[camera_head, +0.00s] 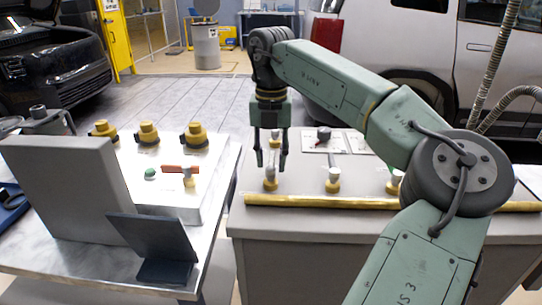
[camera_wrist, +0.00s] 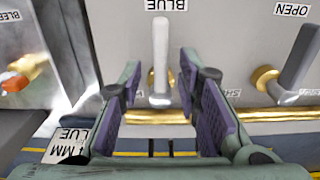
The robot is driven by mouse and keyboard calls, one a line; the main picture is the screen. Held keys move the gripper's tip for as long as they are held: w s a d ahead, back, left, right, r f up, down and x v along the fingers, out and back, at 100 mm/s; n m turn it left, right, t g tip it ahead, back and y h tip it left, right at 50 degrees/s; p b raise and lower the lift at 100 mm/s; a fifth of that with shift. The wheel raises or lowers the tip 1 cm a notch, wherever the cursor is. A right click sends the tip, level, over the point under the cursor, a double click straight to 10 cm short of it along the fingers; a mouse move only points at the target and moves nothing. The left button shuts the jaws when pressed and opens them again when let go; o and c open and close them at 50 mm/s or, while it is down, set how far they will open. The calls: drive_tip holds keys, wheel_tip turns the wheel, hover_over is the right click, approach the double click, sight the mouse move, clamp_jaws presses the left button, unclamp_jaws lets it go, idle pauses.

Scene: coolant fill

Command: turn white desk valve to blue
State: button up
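The white desk valve (camera_wrist: 160,62) has a slim white lever on a brass body, and shows in the middle of the wrist view. The lever's far end lies close to a label reading BLUE (camera_wrist: 166,5). In the head view the valve's brass base (camera_head: 270,184) sits at the left end of the grey desk's front. My gripper (camera_head: 271,166) points down over it. In the wrist view my gripper (camera_wrist: 160,70) is open, with one finger on each side of the lever. Gaps show between the lever and both fingers. The fingers partly hide the lever in the head view.
Another brass valve with a grey lever (camera_wrist: 292,65) stands to the right, beside an OPEN label. A brass pipe (camera_head: 390,203) runs along the desk's front edge. The left table holds an orange-handled valve (camera_head: 185,170), yellow fittings and a dark tilted panel (camera_head: 150,238).

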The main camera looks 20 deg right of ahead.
sight(271, 160)
drive_tip(key=shift+r, duration=0.15)
wheel_tip(271, 160, up, 12)
idle(0.4)
idle(0.4)
